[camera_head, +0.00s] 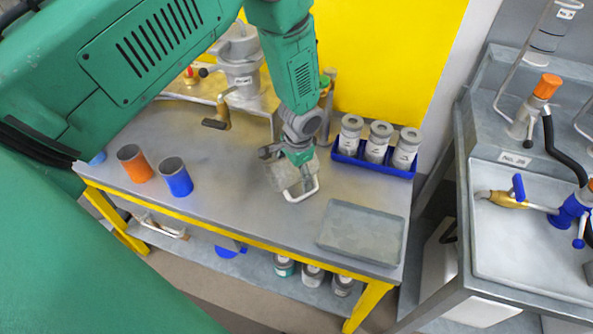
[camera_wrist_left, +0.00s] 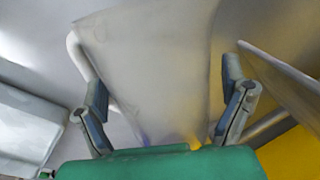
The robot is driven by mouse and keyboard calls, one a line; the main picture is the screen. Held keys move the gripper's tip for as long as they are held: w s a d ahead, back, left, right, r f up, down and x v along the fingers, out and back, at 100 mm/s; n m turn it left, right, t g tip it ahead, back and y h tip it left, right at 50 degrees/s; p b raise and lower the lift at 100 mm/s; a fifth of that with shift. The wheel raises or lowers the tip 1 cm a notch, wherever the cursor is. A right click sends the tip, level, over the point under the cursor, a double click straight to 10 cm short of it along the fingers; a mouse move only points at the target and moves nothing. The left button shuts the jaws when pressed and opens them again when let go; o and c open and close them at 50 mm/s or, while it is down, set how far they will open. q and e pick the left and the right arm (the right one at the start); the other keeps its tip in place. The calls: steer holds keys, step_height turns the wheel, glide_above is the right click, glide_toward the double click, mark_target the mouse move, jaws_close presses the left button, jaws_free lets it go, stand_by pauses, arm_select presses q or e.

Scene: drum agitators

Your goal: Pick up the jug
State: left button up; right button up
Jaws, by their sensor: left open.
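The jug (camera_head: 283,177) is a pale grey container with a white looped handle (camera_head: 303,193). It stands on the grey workbench, near its middle. My left gripper (camera_head: 288,152) is at the jug's top, reaching down from above and hiding part of it. In the left wrist view the jug (camera_wrist_left: 150,50) fills the space between the two open fingers (camera_wrist_left: 165,85). The handle (camera_wrist_left: 76,52) curves past the left finger there. I cannot tell whether either finger touches the jug. My right gripper is not in view.
On the workbench (camera_head: 235,205) are an orange cup (camera_head: 134,164), a blue cup (camera_head: 176,178), a blue rack (camera_head: 371,165) with three grey bottles, and an empty grey tray (camera_head: 361,232). A machine (camera_head: 239,62) stands behind. A sink unit (camera_head: 530,240) is at right.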

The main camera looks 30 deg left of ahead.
arm_select(q)
steer(key=shift+d, duration=0.3)
steer(key=c, duration=0.6)
steer(key=shift+a, duration=0.15)
steer(key=c, duration=0.6)
steer(key=shift+s+a+f, duration=0.15)
steer(key=shift+a, duration=0.25)
steer(key=shift+c, duration=0.5)
